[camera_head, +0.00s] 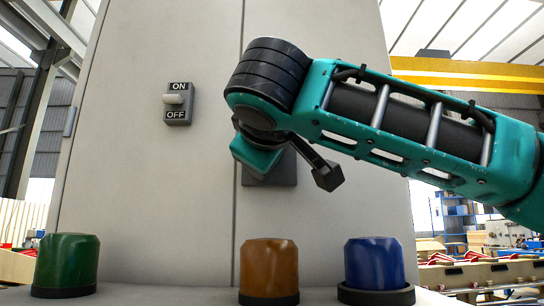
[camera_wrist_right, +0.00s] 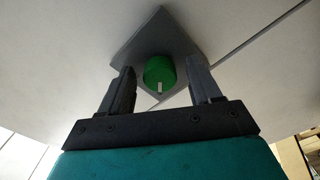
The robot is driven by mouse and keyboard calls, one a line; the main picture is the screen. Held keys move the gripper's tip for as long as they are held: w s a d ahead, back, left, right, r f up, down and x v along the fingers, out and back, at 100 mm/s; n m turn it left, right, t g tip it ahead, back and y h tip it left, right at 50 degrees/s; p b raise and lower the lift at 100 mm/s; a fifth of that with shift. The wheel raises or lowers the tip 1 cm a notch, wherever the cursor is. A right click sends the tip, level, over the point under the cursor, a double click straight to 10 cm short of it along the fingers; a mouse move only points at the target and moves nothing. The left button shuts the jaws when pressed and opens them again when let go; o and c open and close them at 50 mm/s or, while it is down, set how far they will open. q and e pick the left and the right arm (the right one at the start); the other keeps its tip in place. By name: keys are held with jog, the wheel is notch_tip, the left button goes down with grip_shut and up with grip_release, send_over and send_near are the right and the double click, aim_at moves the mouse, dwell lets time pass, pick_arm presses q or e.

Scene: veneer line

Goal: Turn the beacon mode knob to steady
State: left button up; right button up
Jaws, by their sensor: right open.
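The beacon mode knob (camera_wrist_right: 159,72) is green with a white pointer mark and sits on a grey square plate (camera_wrist_right: 140,38) on the panel in the right wrist view. My right gripper (camera_wrist_right: 162,86) is open, with one finger on each side of the knob. I cannot tell whether the fingers touch it. In the head view the plate (camera_head: 284,172) shows partly behind my right wrist, and the knob is hidden there. The knob's mode labels are not readable. My left gripper is not in view.
An ON/OFF switch (camera_head: 177,102) is on the panel to the left. Green (camera_head: 67,262), orange (camera_head: 269,268) and blue (camera_head: 375,265) domed beacons stand in a row on the ledge below. The panel between the switch and my wrist is clear.

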dwell(0.3)
jog(key=shift+c, duration=0.5)
jog(key=c, duration=0.9)
jog(key=shift+c, duration=0.2)
